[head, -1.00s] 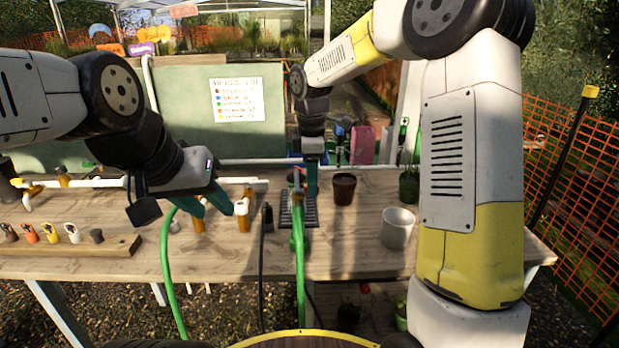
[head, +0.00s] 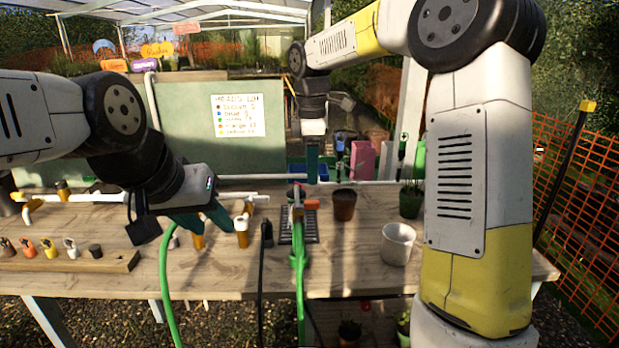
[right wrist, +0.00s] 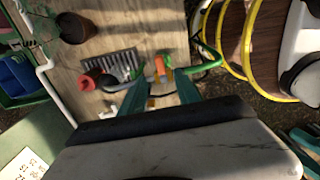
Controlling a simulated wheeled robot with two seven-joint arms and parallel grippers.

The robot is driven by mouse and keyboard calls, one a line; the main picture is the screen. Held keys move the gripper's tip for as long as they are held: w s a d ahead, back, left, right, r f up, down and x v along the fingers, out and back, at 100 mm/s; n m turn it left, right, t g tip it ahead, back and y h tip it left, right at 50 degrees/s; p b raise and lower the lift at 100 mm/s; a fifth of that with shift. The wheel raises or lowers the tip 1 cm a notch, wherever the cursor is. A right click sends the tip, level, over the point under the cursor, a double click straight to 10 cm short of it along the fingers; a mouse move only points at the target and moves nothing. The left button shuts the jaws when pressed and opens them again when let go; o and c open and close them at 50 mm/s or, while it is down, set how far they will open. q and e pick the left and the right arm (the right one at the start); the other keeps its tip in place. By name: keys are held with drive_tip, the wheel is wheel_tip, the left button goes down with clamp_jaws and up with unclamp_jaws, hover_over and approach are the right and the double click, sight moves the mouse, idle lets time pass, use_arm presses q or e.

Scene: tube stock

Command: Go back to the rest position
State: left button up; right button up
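My left gripper (head: 203,220) hangs low over the left half of the wooden bench (head: 345,275). Its two teal fingers are apart, close to two upright orange fittings with white tops, and I see nothing held between them. My right gripper (head: 312,168) is raised above the back of the bench, over a dark slotted grate (head: 311,232). The right wrist view shows its teal fingers (right wrist: 160,88) spread, with nothing gripped. Below them lie the grate (right wrist: 112,63) and an orange piece (right wrist: 160,66) by the green hose.
A green hose (head: 299,270) and a dark cable run over the front edge. A brown pot (head: 344,205) and a white pot (head: 397,244) stand right of the grate. A wooden rack (head: 70,262) with several fittings lies left. White pipes run along the bench back.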

drive_tip(key=s+d+r+m+t+y, duration=0.1)
drive_tip(key=s+d+r+m+t, duration=0.1)
drive_tip(key=s+d+m, duration=0.3)
drive_tip(key=s+d+r+m+t, duration=0.1)
drive_tip(key=s+d+r+m, duration=0.2)
drive_tip(key=s, duration=0.4)
drive_tip(key=s+d+f+m+t, duration=0.1)
drive_tip(key=s+m, duration=0.3)
drive_tip(key=s, duration=0.2)
drive_tip(key=s+d+f+m+t+y, duration=0.1)
drive_tip(key=s+f+m+t, duration=0.1)
drive_tip(key=s+m, duration=0.3)
drive_tip(key=shift+s+d+f+m, duration=0.25)
drive_tip(key=shift+s+d+m, duration=0.05)
drive_tip(key=shift+s+d, duration=0.05)
